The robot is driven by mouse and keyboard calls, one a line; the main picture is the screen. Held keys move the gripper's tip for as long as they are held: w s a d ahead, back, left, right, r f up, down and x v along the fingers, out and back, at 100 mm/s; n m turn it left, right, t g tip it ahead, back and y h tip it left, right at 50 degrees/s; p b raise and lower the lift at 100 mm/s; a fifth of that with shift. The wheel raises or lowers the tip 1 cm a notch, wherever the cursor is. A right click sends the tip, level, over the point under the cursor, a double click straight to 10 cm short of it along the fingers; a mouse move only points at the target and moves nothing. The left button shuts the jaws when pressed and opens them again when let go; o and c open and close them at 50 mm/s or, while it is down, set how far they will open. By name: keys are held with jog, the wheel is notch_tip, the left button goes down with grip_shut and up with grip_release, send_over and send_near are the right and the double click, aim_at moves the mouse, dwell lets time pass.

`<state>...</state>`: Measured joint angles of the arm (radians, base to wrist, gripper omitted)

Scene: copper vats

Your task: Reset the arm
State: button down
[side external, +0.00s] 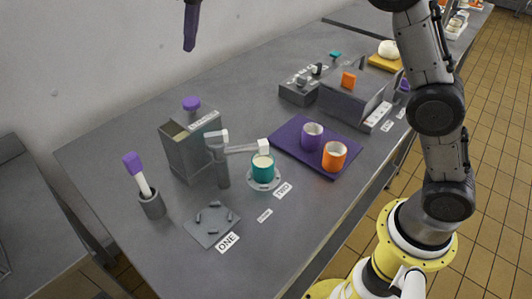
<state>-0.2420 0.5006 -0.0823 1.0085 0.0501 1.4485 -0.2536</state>
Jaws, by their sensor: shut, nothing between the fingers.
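The lower links of my arm rise along the right side and leave the top of the side external view. My gripper (190,45) shows only as dark purple fingers hanging in from the top edge. The fingers are together, with nothing held, high above the table and apart from everything on it. The gripper's body and wrist are out of frame.
The grey table (110,160) carries a teal cup (263,172) on a round stand beside a grey dispenser (192,150). A purple tray (290,152) holds a purple cup (312,141) and an orange cup (334,160). A purple-topped tool (134,164) stands in a holder. The front edge is clear.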

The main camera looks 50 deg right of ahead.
jog(key=s+d+r+m+t, duration=0.1)
jog(key=s+d+r, duration=0.35)
jog(key=s, duration=0.45)
jog(key=s+d+r+m+t, duration=0.1)
jog(key=s+d+r, duration=0.3)
jog(key=s, duration=0.5)
jog(key=s+d+f+m, duration=0.1)
jog(key=s+d+f, duration=0.1)
jog(key=s+f, duration=0.6)
jog(key=s+d+f+m+h, duration=0.1)
jog(key=s+d+f+m, duration=0.1)
jog(key=s+f, duration=0.7)
notch_tip(320, 180, down, 2)
jog(key=shift+d+m+t, duration=0.3)
jog(key=shift+d, duration=0.35)
